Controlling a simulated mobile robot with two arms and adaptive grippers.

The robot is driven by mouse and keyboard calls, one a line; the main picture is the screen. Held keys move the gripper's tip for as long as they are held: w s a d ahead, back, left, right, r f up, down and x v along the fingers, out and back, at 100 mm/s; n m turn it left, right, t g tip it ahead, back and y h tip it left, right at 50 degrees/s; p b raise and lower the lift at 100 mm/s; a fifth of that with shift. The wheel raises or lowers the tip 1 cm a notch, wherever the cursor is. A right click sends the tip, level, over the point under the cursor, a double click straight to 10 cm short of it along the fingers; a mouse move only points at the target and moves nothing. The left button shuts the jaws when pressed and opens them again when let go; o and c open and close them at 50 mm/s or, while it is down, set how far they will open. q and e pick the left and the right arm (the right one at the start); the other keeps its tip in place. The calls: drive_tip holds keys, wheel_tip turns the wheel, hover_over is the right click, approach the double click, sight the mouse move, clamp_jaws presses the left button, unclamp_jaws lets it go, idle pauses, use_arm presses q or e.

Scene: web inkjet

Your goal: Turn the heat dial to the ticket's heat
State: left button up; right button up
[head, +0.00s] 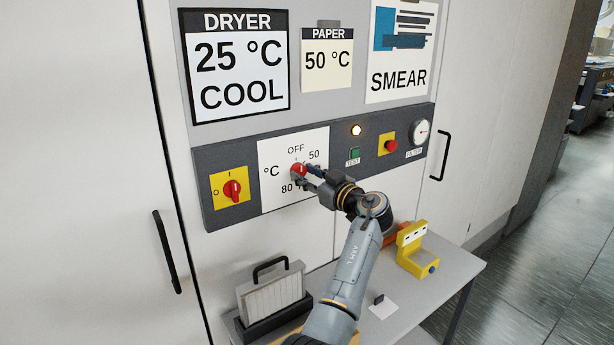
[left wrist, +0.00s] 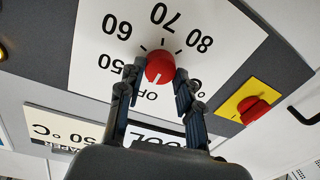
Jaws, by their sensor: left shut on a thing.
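The red heat dial (head: 298,169) sits on a white scale plate (head: 270,155) marked OFF, 50 and 80 in the head view. In the left wrist view the dial (left wrist: 160,66) appears upside down, with 50, 60, 70, 80 and OFF around it. A pale mark on the dial seems to face OFF. My left gripper (head: 303,177) is shut on the dial, one finger on each side, as the left wrist view (left wrist: 157,74) shows. The paper ticket (head: 327,61) reads 50 °C. The dryer display (head: 238,62) reads 25 °C COOL. My right gripper is not in view.
A red rotary switch (head: 232,189) on yellow is left of the dial. A lit lamp (head: 356,130), green TEST button (head: 354,154), red button (head: 391,145) and filter gauge (head: 420,131) are to the right. Below, a table (head: 456,279) holds a filter (head: 272,297) and a yellow device (head: 413,252).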

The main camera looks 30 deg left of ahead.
use_arm(q)
drive_tip(key=shift+f+m+b, duration=0.15)
drive_tip(key=shift+m+b, duration=1.25)
drive_tip(key=shift+b, duration=0.05)
drive_tip(key=shift+m+b, duration=0.5)
drive_tip(key=shift+m, duration=1.4)
drive_tip(key=m, duration=0.2)
drive_tip(key=shift+r+m+t+b, duration=0.2)
drive_tip(key=shift+m+t+b, duration=0.1)
drive_tip(key=shift+b, duration=0.05)
drive_tip(key=shift+m, duration=1.3)
drive_tip(key=shift+y, duration=0.3)
drive_tip(key=o, duration=1.2)
drive_tip(key=shift+w, duration=0.1)
drive_tip(key=shift+c, duration=0.2)
drive_tip(key=shift+f, duration=0.1)
